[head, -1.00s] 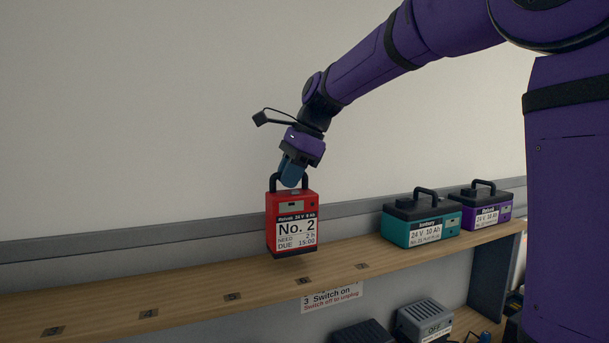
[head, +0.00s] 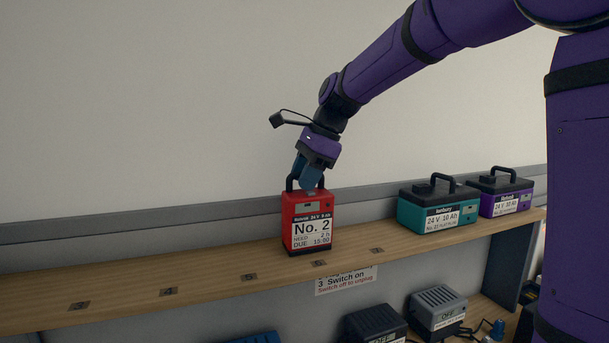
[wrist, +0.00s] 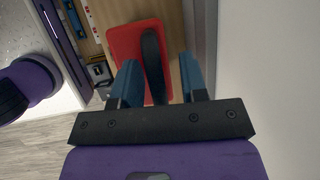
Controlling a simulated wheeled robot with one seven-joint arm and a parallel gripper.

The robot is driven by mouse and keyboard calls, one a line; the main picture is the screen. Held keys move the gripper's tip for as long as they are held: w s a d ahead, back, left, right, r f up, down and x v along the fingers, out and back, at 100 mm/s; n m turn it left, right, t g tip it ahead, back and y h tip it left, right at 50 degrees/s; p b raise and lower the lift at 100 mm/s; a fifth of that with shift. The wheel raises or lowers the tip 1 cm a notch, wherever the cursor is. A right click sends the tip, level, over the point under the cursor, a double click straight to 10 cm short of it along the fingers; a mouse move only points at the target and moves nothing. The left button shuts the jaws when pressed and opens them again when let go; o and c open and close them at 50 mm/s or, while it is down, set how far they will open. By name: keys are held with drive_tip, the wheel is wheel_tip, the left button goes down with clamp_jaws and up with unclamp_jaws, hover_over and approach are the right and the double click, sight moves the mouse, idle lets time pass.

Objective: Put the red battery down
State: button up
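The red battery (head: 309,222), labelled No. 2, stands upright on the wooden shelf (head: 205,270), just behind one of the numbered marks on its front edge. My gripper (head: 308,178) is at the top of the battery. In the wrist view, its two blue fingers (wrist: 159,80) are spread on either side of the battery's dark handle (wrist: 153,62), with gaps showing beside it. The red top of the battery (wrist: 125,45) shows beneath. The handle is partly hidden by the fingers in the head view.
A teal battery (head: 437,211) and a purple battery (head: 503,200) stand on the shelf to the right. The shelf to the left is clear. Chargers (head: 437,309) sit on a lower level. A wall rises behind the shelf.

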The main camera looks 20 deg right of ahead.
drive_tip(key=v, duration=1.1)
drive_tip(key=s+d+f+n+t+h, duration=0.1)
drive_tip(key=s+f+n, duration=0.4)
drive_tip(key=s, duration=0.4)
drive_tip(key=s+d+f+n+t+h, duration=0.1)
drive_tip(key=s+f+n+h, duration=0.1)
drive_tip(key=s+f+n, duration=0.3)
drive_tip(key=s+f+n+t+h, duration=0.1)
drive_tip(key=s+f+n, duration=0.4)
drive_tip(key=s, duration=0.8)
drive_tip(key=n, duration=0.2)
drive_tip(key=shift+s+d+n, duration=0.3)
drive_tip(key=shift+d, duration=0.1)
